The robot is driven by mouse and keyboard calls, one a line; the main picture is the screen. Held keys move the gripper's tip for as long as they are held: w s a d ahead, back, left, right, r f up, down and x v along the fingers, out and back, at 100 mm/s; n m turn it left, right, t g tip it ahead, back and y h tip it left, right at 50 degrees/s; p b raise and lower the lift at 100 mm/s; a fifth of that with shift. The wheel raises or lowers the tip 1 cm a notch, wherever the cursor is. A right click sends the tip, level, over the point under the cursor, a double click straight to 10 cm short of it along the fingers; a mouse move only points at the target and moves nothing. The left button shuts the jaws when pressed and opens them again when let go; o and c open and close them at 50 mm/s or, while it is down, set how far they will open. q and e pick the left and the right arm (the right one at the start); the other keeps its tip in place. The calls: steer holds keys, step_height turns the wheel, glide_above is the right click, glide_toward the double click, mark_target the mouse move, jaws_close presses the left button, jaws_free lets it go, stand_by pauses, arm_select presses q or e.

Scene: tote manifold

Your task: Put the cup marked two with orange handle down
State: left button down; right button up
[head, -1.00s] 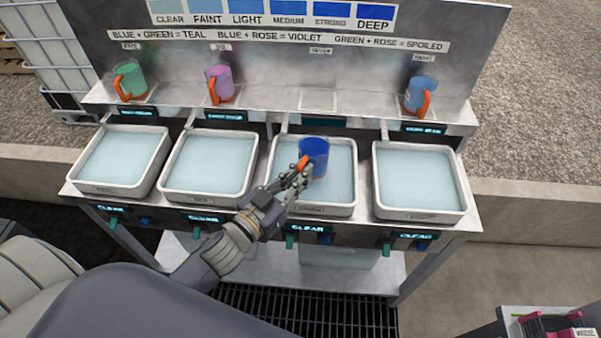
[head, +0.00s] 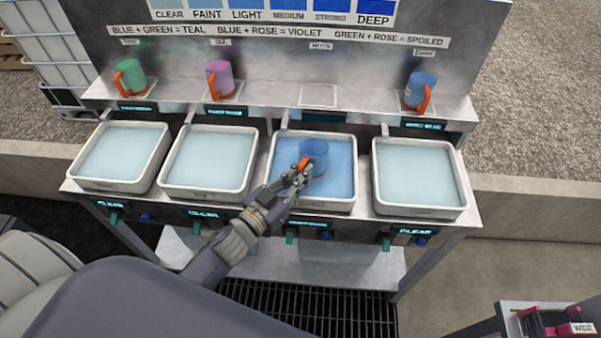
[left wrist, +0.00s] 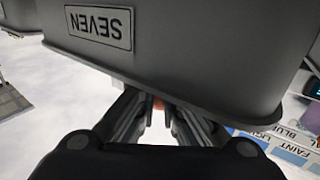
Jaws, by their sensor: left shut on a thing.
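My left gripper (head: 293,178) is shut on the orange handle (head: 303,163) of a blue see-through cup (head: 314,152). It holds the cup over the third tote (head: 313,206) from the left, whose liquid is blue. I cannot read a mark on the cup. An empty square pad (head: 318,95) lies on the shelf behind that tote. In the left wrist view the fingers (left wrist: 155,112) close near a small orange patch, below a grey tote wall (left wrist: 190,50) labelled SEVEN, upside down. My right gripper is not in view.
On the shelf stand a green cup (head: 130,78), a pink cup (head: 218,80) and another blue cup (head: 420,92), all with orange handles. Totes of pale liquid flank the third: two on the left, one on the right (head: 420,210). A pink item (head: 545,322) is at bottom right.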

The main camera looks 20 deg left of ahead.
arm_select(q)
steer(key=shift+s+f, duration=0.1)
steer(key=shift+f, duration=0.3)
steer(key=c, duration=1.8)
jaws_free()
steer(key=shift+f, duration=0.1)
steer(key=shift+o, duration=0.2)
steer(key=shift+s, duration=0.1)
steer(key=shift+f, duration=0.1)
steer(key=shift+r, duration=0.3)
steer(key=shift+r+p, duration=0.4)
steer(key=shift+r, duration=0.05)
steer(key=b+v, duration=0.2)
steer(key=v, duration=0.9)
steer(key=shift+s+b, duration=0.3)
steer(key=shift+b, duration=0.1)
